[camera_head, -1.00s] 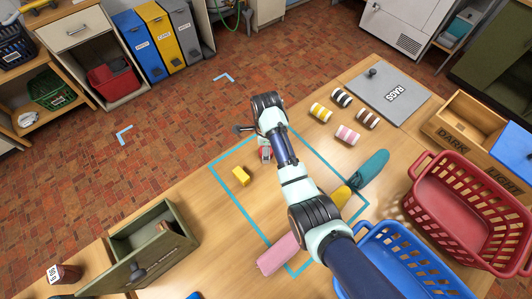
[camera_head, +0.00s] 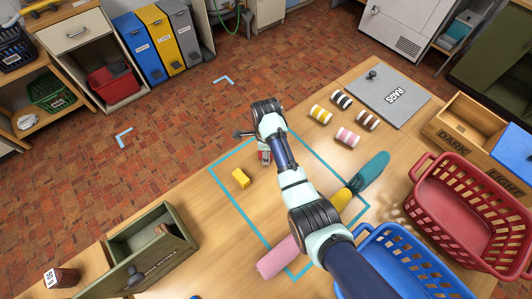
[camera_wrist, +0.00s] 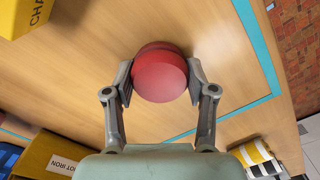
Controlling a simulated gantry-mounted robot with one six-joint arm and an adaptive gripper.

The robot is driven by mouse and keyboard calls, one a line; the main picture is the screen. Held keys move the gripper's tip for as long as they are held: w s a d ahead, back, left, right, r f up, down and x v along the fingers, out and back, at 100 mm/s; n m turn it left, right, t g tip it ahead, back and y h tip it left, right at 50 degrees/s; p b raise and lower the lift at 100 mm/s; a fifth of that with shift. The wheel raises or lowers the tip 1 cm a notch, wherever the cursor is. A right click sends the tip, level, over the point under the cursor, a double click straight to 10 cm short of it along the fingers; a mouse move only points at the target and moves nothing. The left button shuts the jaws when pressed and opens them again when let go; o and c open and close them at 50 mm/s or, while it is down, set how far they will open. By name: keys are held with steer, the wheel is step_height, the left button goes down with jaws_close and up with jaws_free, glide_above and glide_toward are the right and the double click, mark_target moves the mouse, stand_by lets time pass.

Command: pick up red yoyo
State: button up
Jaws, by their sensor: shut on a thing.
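The red yoyo (camera_wrist: 159,73) is a round red piece in the wrist view, between the two fingers of my gripper (camera_wrist: 159,80). The fingers press on its left and right sides. It appears over the wooden table inside the teal outline; whether it touches the tabletop I cannot tell. In the head view my gripper (camera_head: 264,156) is by the outline's upper corner, and my arm hides most of what it holds, with only a little red showing.
A yellow block (camera_head: 240,178) lies left of my gripper. Red (camera_head: 470,205) and blue (camera_head: 400,262) baskets stand at the lower right. An olive box (camera_head: 150,250) stands lower left.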

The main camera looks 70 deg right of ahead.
step_height(320, 180, up, 20)
steer(key=p, duration=1.1)
steer(key=shift+p, duration=0.35)
steer(key=shift+w, duration=0.1)
